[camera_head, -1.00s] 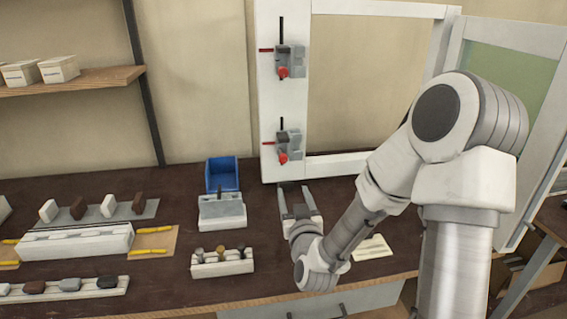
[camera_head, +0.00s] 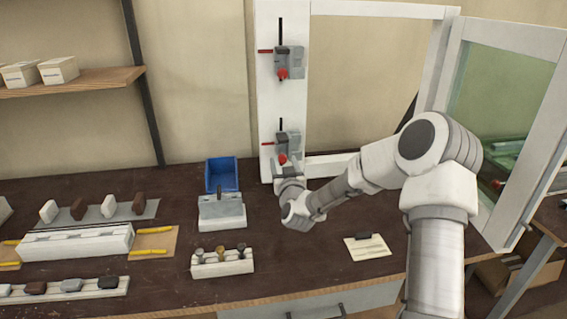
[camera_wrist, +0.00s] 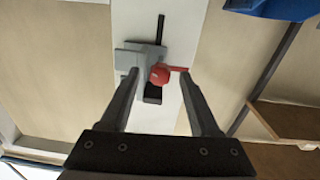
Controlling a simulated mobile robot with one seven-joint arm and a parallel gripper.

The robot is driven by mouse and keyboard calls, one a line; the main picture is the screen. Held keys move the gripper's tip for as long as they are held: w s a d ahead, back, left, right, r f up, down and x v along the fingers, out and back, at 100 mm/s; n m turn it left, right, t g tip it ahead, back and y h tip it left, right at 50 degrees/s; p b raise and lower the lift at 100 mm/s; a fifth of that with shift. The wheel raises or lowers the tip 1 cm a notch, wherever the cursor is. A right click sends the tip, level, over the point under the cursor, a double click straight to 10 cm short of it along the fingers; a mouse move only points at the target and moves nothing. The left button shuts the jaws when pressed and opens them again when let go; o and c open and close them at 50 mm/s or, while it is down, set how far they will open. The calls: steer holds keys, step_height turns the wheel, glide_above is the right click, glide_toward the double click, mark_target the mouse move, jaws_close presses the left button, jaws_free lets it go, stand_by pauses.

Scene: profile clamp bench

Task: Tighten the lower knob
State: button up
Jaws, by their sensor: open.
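The lower clamp (camera_head: 286,140) is a grey block with a black bar on the white frame post. Its red lower knob (camera_head: 282,159) is at its lower left. In the wrist view the red knob (camera_wrist: 160,75) lies ahead of my gripper (camera_wrist: 160,72), between the open fingers in the picture. My gripper (camera_head: 287,168) is raised to the lower clamp in the head view and is open. I cannot tell whether the fingers touch the knob. The upper clamp (camera_head: 289,60) with its own red knob (camera_head: 283,74) sits higher on the same post.
On the bench are a blue bin (camera_head: 222,175), a grey-white fixture (camera_head: 221,211) and a rack with several round-headed pieces (camera_head: 222,262). A card with a dark piece (camera_head: 368,245) lies to the right. The framed glass panel (camera_head: 495,105) stands at the right.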

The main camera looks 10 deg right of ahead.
steer(key=shift+w, duration=0.3)
jaws_close()
